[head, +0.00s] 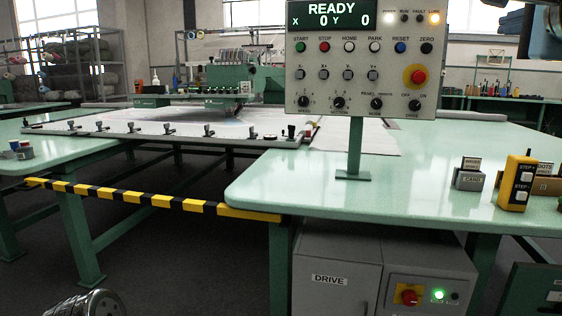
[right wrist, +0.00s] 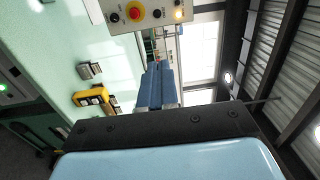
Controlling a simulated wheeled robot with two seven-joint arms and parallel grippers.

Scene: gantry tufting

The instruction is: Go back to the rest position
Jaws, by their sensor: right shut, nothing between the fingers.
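My right gripper (head: 546,28) shows as a dark shape, partly cut off, at the top right corner of the head view. It is shut and empty, raised above the table and apart from everything on it. In the right wrist view a black bar and a pale blue surface of my own arm fill the bottom. My left gripper is not in view; a round metal part at the bottom left of the head view looks like my left arm.
The control panel (head: 360,75) reads READY on a post on the green table (head: 400,185). A yellow pendant (head: 517,182) and a card box (head: 469,178) stand at the right. A striped barrier (head: 150,199) spans the left gap. The tufting frame (head: 170,131) lies behind.

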